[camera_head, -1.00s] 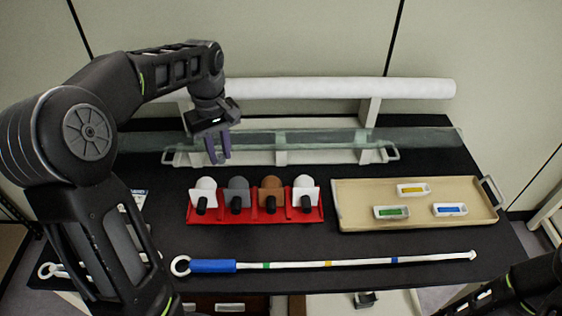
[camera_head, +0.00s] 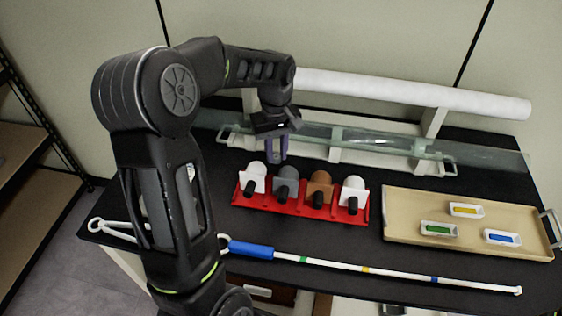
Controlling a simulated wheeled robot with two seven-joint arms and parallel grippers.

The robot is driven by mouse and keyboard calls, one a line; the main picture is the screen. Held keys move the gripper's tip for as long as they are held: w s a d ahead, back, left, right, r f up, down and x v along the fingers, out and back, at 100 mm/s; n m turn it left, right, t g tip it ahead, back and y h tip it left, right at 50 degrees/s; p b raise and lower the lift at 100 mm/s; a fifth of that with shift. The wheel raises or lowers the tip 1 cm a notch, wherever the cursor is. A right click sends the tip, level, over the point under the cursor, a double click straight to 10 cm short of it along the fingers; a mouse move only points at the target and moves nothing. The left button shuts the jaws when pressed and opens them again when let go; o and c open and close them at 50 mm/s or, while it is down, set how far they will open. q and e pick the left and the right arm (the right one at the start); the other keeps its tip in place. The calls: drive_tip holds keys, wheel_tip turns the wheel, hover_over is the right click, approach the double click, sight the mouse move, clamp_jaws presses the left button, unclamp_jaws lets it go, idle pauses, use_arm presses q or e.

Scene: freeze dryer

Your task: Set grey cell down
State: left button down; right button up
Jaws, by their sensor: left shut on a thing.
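The red rack (camera_head: 300,206) stands on the black table and holds a row of cells with dark front stubs. The grey cell (camera_head: 287,184) is second from the left in it, between a white cell (camera_head: 256,176) and a brown cell (camera_head: 319,187). My left gripper (camera_head: 276,160) points down just behind the grey cell, its purple-grey fingers close together and shut. Its tips are at the grey cell's upper back edge; the exact contact is hard to make out. My right gripper is out of view.
Another white cell (camera_head: 353,192) is at the rack's right end. A glass tube (camera_head: 385,141) lies behind. A tan tray (camera_head: 400,238) with several small boxes stands right. A white rod with a blue handle (camera_head: 251,249) crosses the front.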

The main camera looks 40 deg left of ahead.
sight(277, 157)
use_arm(q)
drive_tip(key=shift+f, duration=1.85)
drive_tip(key=shift+f, duration=0.1)
drive_tip(key=shift+f, duration=0.15)
drive_tip(key=c, duration=1.5)
unclamp_jaws()
drive_tip(key=shift+r, duration=0.2)
wheel_tip(277, 157, up, 12)
drive_tip(key=shift+r, duration=0.1)
drive_tip(key=shift+o, duration=0.2)
